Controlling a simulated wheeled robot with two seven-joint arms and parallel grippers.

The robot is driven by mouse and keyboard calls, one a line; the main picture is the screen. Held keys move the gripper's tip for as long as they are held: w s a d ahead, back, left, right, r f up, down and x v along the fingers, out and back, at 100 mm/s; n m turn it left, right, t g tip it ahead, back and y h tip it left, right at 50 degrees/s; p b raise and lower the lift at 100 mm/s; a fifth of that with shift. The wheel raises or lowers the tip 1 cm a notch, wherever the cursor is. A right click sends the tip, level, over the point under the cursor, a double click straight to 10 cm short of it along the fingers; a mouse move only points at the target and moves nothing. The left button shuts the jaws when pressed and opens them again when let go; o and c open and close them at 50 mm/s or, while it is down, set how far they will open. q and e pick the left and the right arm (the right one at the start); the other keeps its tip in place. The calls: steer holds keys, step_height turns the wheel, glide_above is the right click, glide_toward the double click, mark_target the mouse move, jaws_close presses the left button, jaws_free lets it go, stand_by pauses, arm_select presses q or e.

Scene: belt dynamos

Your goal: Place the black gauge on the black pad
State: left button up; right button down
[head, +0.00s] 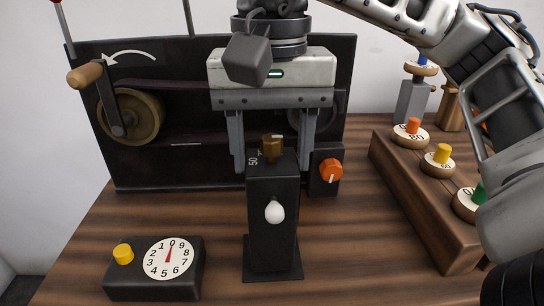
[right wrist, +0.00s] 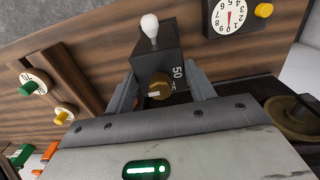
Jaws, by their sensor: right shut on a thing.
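The black pad (head: 250,273) shows around the foot of the gauge; I cannot tell whether the two touch. The gauge hides most of the pad. My left gripper is not in view.
A low black box with a white dial (head: 190,285) and yellow knob stands at front left. A black panel with crank and pulley (head: 130,115) is behind. An orange-knobbed black block (head: 318,185) sits close right of my gripper. A wooden rack (head: 425,225) with numbered discs is at right.

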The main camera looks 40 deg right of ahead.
steer(key=shift+f, duration=0.6)
steer(key=shift+f, duration=0.2)
steer(key=c, duration=0.5)
jaws_free()
